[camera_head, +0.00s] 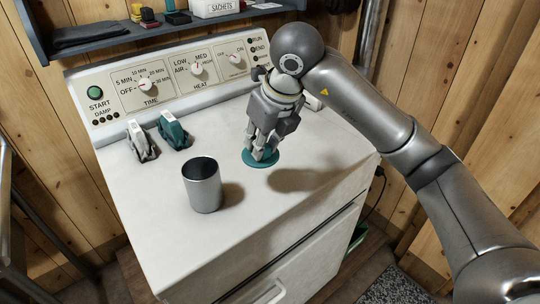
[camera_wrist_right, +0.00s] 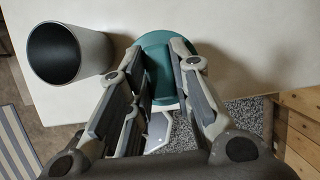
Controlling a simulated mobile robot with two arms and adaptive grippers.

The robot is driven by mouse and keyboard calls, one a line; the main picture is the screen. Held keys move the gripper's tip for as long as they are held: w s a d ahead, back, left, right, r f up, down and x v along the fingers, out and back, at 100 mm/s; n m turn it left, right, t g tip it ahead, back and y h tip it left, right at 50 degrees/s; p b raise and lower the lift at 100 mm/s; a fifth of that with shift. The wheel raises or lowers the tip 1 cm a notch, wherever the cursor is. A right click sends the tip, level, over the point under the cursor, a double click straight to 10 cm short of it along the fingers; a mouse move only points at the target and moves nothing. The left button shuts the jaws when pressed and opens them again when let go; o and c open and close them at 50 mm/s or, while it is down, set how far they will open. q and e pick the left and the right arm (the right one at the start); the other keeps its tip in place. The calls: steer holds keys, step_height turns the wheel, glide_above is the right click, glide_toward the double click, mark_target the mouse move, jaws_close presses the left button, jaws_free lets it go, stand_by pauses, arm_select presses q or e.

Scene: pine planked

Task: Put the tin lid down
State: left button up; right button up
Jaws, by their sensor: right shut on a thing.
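The tin lid (camera_head: 261,160) is a round teal disc at the middle of the white appliance top. It also shows in the right wrist view (camera_wrist_right: 154,41), between the fingers. My right gripper (camera_head: 260,152) points down over the lid and is shut on it, the fingers partly hiding it. Whether the lid touches the surface cannot be told. An open grey metal tin (camera_head: 204,190) stands upright to the left and nearer; it also shows in the right wrist view (camera_wrist_right: 66,54). My left gripper is in neither view.
Two clips, one white (camera_head: 141,141) and one teal (camera_head: 174,131), stand near the control panel (camera_head: 165,80). A shelf (camera_head: 150,32) with small items and a sachets box (camera_head: 213,8) is above. The top's front right is clear.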

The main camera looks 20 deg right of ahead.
steer(key=w+f, duration=0.1)
steer(key=w+d+f, duration=0.1)
steer(key=f, duration=0.1)
steer(key=w+d+f, duration=0.1)
steer(key=w+f, duration=0.1)
steer(key=shift+w+d+p, duration=0.1)
steer(key=shift+d+p, duration=0.1)
steer(key=shift+p, duration=0.2)
steer(key=shift+w+f, duration=0.15)
steer(key=shift+f, duration=0.05)
steer(key=f, duration=0.1)
steer(key=f+p, duration=0.1)
steer(key=f, duration=0.1)
steer(key=shift+w+d+f, duration=0.25)
steer(key=shift+w+f, duration=0.05)
steer(key=shift+f, duration=0.05)
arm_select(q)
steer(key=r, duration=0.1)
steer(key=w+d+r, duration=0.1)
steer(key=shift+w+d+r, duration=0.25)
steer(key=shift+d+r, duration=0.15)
arm_select(e)
steer(key=shift+f, duration=0.1)
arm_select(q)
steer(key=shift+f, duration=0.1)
arm_select(e)
steer(key=shift+f, duration=0.1)
steer(key=shift+f, duration=0.15)
steer(key=o, duration=0.8)
